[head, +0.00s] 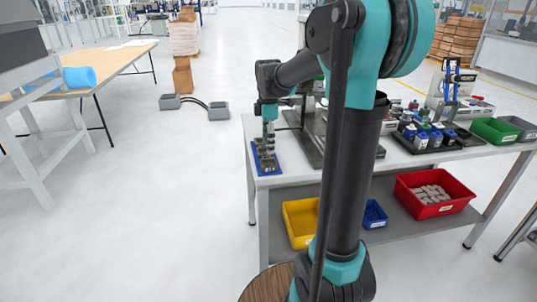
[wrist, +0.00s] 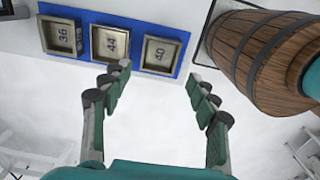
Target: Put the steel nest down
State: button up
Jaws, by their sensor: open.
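The blue tray (head: 278,172) lies at the left end of the workbench, and it also shows in the wrist view (wrist: 137,64). Three square steel nests sit in a row in it: the nest marked 36 (wrist: 62,37), the one marked 44 (wrist: 110,43) in the middle, and the one marked 40 (wrist: 160,54). My gripper (wrist: 157,75) is open, with nothing between its fingers. In the head view my gripper (head: 268,128) points down over the tray. In the wrist view the fingertips are apart from the nests.
The workbench top (head: 290,163) has bare white room beside the tray. Fixtures and small parts (head: 425,132) stand at its right. A yellow bin (head: 300,222) and a red bin (head: 435,193) sit on the lower shelf. A wooden barrel (wrist: 265,55) stands near the bench.

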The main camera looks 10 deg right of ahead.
notch_tip(320, 180, up, 4)
jog(key=r, duration=0.1)
jog(key=s+d+f+m+t, duration=0.2)
jog(key=s+f+m, duration=0.7)
jog(key=s+f, duration=0.1)
jog(key=s+d+f+m+t, duration=0.2)
jog(key=s+f+m, duration=0.7)
jog(key=s, duration=0.3)
jog(key=shift+f, duration=0.4)
